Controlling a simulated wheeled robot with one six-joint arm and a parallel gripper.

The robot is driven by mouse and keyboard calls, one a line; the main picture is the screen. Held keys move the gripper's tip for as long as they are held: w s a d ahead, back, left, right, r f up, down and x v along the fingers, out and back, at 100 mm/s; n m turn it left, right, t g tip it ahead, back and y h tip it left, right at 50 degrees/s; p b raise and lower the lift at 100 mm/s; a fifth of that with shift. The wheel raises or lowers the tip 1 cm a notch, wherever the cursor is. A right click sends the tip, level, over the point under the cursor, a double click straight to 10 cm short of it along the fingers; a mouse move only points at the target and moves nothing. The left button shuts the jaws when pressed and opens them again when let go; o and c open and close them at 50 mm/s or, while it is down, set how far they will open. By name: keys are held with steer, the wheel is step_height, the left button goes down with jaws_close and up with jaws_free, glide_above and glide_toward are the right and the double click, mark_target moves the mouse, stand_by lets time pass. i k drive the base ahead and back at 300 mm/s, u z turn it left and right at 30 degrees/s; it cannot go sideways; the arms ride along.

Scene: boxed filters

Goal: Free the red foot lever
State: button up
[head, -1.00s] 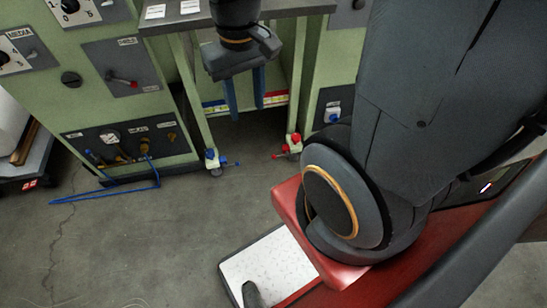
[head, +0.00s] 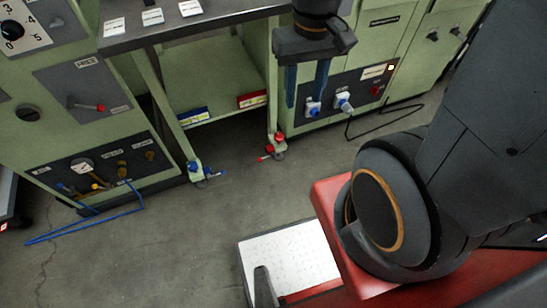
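The red foot lever (head: 265,158) sticks out to the left of the caster at the foot of a green cart's right leg, near the floor. A red cap (head: 279,137) sits above it. A blue foot lever (head: 215,174) is on the caster of the cart's left leg. My gripper (head: 307,98) hangs to the upper right of the red lever in the picture. Its two blue fingers point down, stand apart and hold nothing. They are clear of the lever. Whether the lever is up or down is too small to tell.
The cart's dark top (head: 225,18) carries white labels. Green cabinets (head: 350,75) flank the cart. A blue hose (head: 85,224) and a black cable (head: 385,120) lie nearby. The grey floor in front is mostly clear.

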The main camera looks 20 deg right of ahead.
mark_target(272, 154)
steer(key=u, duration=0.4)
steer(key=k, duration=0.5)
steer(key=u, duration=0.85)
